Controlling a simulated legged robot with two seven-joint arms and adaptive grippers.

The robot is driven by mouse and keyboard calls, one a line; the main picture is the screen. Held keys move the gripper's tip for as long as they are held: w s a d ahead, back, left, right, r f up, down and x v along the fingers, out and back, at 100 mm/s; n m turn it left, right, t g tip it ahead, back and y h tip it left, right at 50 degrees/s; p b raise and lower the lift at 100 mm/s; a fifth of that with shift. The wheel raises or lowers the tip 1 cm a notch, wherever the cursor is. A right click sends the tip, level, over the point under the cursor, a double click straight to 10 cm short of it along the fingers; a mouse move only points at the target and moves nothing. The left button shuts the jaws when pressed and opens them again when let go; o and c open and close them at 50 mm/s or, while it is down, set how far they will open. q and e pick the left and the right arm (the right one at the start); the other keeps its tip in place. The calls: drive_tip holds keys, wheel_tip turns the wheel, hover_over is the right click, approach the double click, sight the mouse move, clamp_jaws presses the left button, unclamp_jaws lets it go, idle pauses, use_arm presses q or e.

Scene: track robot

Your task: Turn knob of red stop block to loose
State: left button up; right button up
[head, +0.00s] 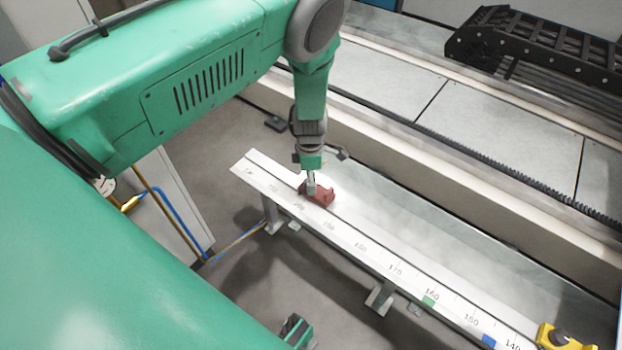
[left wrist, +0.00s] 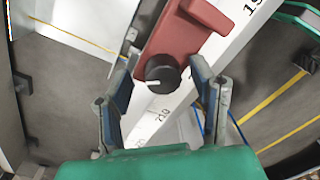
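The red stop block (head: 322,195) sits on the white ruled rail near its far left end. In the left wrist view the block (left wrist: 180,40) has a round black knob (left wrist: 163,73) with a white pointer line that points left in the picture. My left gripper (head: 311,186) points down at the block in the head view and hides the knob there. In the left wrist view my left gripper (left wrist: 163,68) is open. Its two fingers stand on either side of the knob, with gaps showing on both sides. My right gripper is not seen.
The white rail (head: 365,255) with printed numbers runs down to the right on short legs. It carries a green marker (head: 429,301), a blue marker (head: 488,341) and a yellow block (head: 560,337). A long track with a black cable chain (head: 540,45) lies behind.

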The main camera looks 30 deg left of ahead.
use_arm(q)
drive_tip(key=shift+r, duration=0.1)
wheel_tip(320, 180, up, 12)
drive_tip(key=shift+w+a, duration=0.2)
drive_tip(key=shift+w, duration=0.05)
drive_tip(key=shift+f, duration=0.2)
idle(0.3)
